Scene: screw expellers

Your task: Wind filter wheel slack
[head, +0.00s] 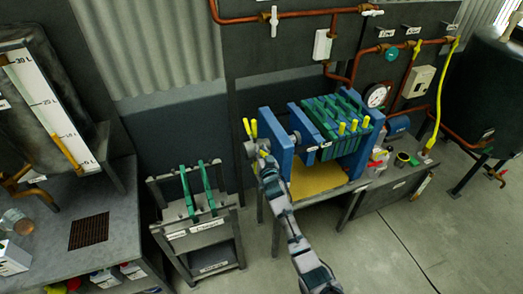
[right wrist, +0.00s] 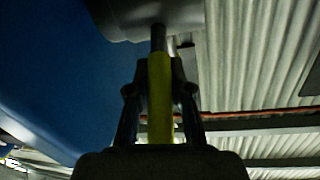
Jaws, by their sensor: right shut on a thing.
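The blue filter press (head: 284,148) stands on a table in the head view, with green plates (head: 335,108) between its blue ends. At its left end is the grey hub of the filter wheel (head: 251,148), with yellow handles (head: 250,128) sticking out of it. My right gripper (head: 264,163) is at the lower right of the hub. In the right wrist view it is shut on one yellow handle (right wrist: 160,95), which runs between the fingers up to the grey hub (right wrist: 150,15). My left gripper is not in view.
A grey cart (head: 203,232) with two green plates stands left of the press. A workbench (head: 125,215) with a tank is at the far left. Copper pipes (head: 250,20) run along the wall panel. The floor at the lower right is clear.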

